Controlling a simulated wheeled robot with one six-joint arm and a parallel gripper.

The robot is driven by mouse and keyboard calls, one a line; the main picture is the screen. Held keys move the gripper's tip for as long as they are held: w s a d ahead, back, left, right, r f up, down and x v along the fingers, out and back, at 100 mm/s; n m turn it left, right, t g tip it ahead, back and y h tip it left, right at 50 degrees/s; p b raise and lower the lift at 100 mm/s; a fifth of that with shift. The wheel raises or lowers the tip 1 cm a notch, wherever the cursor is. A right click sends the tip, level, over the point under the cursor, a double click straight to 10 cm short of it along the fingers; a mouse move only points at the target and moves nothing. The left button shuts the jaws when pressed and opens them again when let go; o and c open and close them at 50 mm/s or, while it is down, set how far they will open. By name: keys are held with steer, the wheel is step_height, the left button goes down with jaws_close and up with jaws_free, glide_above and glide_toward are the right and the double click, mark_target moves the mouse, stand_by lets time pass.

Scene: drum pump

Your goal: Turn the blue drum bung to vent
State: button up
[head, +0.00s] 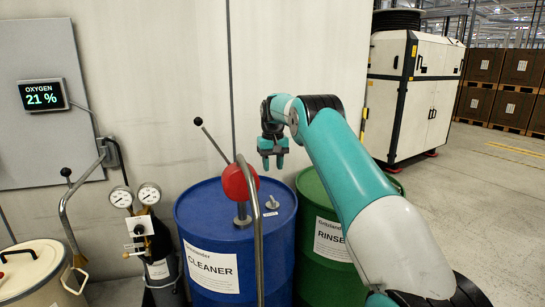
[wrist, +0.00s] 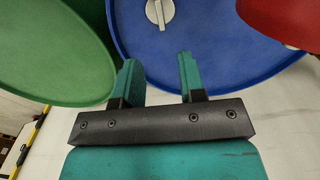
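The blue drum (head: 215,235) labelled CLEANER stands in the middle of the head view, and its lid (wrist: 165,50) fills the middle of the wrist view. Its bung (head: 272,203) is a small metal cap with a raised bar, on the right of the lid. It also shows at the top edge of the wrist view (wrist: 160,12), partly cut off. My gripper (head: 273,160) is above the drum lid, pointing down, apart from the bung. In the wrist view its two teal fingers (wrist: 157,62) are spread with nothing between them.
A red pump head (head: 238,181) with a lever and a curved metal pipe (head: 257,240) stands on the blue drum, left of the bung. A green drum (head: 315,215) labelled RINSE stands close on the right. Gauges (head: 135,195) and a cream drum (head: 35,270) are left.

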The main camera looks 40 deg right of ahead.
steer(key=shift+r, duration=2.3)
steer(key=a+r+n, duration=0.1)
steer(key=a+r, duration=0.1)
steer(key=a, duration=0.1)
steer(key=a+r+n+t+b, duration=0.1)
steer(key=a+r, duration=0.1)
steer(key=a, duration=0.2)
steer(key=a+r+n+b, duration=0.1)
steer(key=a+r, duration=0.1)
steer(key=a, duration=0.1)
steer(key=shift+w+a+t, duration=0.15)
steer(key=shift+w+t, duration=0.15)
steer(key=s+a+r+n+y+p, duration=0.1)
steer(key=s+a+n, duration=0.2)
steer(key=s+a, duration=0.85)
steer(key=s+a+r+n+y, duration=0.1)
steer(key=s+a+n, duration=0.2)
steer(key=s+a, duration=0.85)
steer(key=s+a+f+n+y, duration=0.1)
steer(key=s+a, duration=0.3)
steer(key=s, duration=0.4)
steer(key=s+a+f+n+g+y+p, duration=0.1)
steer(key=s+a+f, duration=0.3)
steer(key=s, duration=0.4)
steer(key=shift+s+a+n+g, duration=0.3)
steer(key=shift+a+n, duration=0.2)
steer(key=shift+a, duration=0.25)
